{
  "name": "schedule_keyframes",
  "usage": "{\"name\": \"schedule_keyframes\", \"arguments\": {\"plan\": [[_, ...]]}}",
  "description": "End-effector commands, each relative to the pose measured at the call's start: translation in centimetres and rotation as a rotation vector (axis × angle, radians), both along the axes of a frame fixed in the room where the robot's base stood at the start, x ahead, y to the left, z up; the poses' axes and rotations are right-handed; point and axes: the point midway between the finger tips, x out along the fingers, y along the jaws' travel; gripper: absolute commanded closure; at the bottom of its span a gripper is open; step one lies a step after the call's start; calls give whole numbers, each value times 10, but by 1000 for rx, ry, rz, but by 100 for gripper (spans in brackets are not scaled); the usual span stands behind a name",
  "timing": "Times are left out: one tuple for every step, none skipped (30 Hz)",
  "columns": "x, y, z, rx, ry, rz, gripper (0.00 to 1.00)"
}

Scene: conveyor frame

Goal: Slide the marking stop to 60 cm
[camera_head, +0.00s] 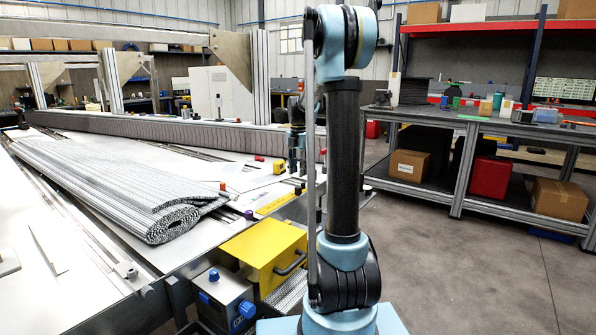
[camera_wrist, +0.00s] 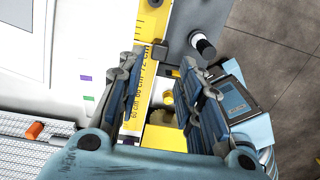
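The yellow ruler (camera_wrist: 153,22) runs lengthwise through the wrist view, with printed marks that look like 60, 66 and 72 cm. It also shows in the head view (camera_head: 272,204) along the table edge. My gripper (camera_wrist: 163,56) is open over the ruler, its fingers on either side with a clear gap. A small dark block (camera_wrist: 160,52) lies between the fingertips near the 72 mark; contact is not visible. Yellow parts (camera_wrist: 168,100) show between the fingers farther down. Which piece is the marking stop, I cannot tell for sure. In the head view my gripper (camera_head: 297,155) is partly behind my arm.
A black knob (camera_wrist: 205,46) stands right of the fingers. An orange-red knob (camera_wrist: 35,130) is at lower left. In the head view, a rolled grey slatted mat (camera_head: 120,190) lies on the table and a yellow box (camera_head: 265,255) sits at its front edge.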

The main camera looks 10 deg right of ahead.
Motion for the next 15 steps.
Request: {"name": "schedule_keyframes", "arguments": {"plan": [[2, 0, -2, 1, 1, 7, 67], [2, 0, -3, 0, 1, 10, 67], [2, 0, -5, 0, 1, 11, 67], [2, 0, -7, 0, 1, 12, 67], [2, 0, -9, 0, 1, 11, 67], [2, 0, -12, 0, 1, 11, 67], [2, 0, -16, 0, 1, 11, 67], [2, 0, -19, 0, 1, 11, 67], [2, 0, -23, 0, 1, 10, 67], [2, 0, -27, 0, 1, 10, 67], [2, 0, -31, 0, 1, 10, 67], [2, 0, -36, 0, 1, 10, 67], [2, 0, -39, 0, 1, 10, 67], [2, 0, -43, 0, 1, 10, 67], [2, 0, -48, 0, 1, 10, 67]]}}
